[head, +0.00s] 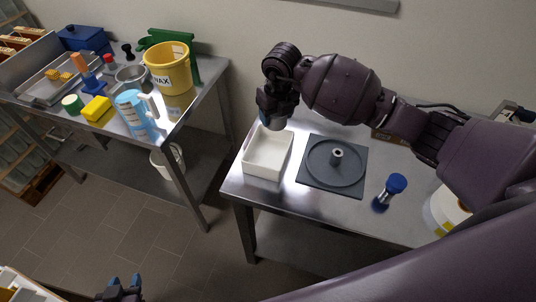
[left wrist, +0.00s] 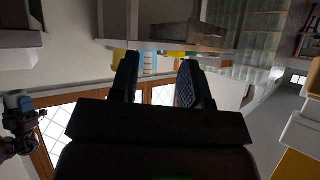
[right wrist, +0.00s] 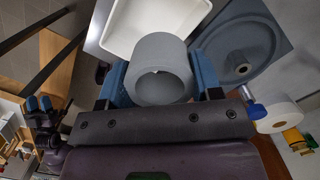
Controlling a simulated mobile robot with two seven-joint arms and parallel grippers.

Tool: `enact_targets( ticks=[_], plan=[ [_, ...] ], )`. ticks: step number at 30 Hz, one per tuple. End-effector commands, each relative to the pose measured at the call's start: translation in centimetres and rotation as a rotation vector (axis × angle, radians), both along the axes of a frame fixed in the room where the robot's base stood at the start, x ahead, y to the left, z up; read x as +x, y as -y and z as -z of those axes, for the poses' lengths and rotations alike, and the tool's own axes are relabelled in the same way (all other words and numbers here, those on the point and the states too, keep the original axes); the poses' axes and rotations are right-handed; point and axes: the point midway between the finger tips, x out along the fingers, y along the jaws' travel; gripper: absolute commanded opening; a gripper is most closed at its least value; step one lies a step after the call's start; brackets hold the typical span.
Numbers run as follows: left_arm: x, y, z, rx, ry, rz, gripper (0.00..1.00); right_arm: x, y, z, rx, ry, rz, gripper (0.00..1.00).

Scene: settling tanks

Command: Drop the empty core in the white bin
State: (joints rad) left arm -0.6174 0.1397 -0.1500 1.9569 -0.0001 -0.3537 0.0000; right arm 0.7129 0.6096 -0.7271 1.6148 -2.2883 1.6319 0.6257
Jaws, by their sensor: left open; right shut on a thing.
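The empty core (right wrist: 160,52) is a grey hollow tube, held between the blue fingers of my right gripper (right wrist: 163,80), which is shut on it. In the head view my right gripper (head: 272,112) is above the back edge of the white bin, and the core (head: 275,125) is mostly hidden by it. The white bin (head: 264,172) is a square open box at the left of the metal table; it also shows in the right wrist view (right wrist: 118,28), beyond the core. My left gripper (head: 122,287) is open and empty, low at the bottom left; its fingers show in the left wrist view (left wrist: 157,75).
A dark plate with a round disc and spindle (head: 330,180) lies right of the bin. A side table (head: 190,105) at left carries a yellow wax bucket (head: 166,70) and several items. A gap separates the tables.

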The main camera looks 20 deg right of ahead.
Motion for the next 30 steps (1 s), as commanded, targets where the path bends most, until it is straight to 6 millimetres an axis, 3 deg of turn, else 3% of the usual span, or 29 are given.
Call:
enact_targets(
  ticks=[12,24,25,30],
  plan=[
    [0.9,0.2,1.2,-0.001,0.028,0.004,0.43,0.0,-0.1,4.5,0.001,-0.002,0.000,0.45],
    [1.2,0.2,1.3,0.001,0.032,0.007,0.43,0.0,0.0,5.1,0.000,0.000,0.000,0.45],
    [1.2,0.2,1.3,0.001,0.032,0.007,0.43,0.0,0.0,5.1,0.000,0.000,0.000,0.60],
    [1.2,0.2,1.3,0.002,0.032,0.007,0.43,0.0,0.0,5.1,0.000,0.000,0.000,0.86]
  ],
)
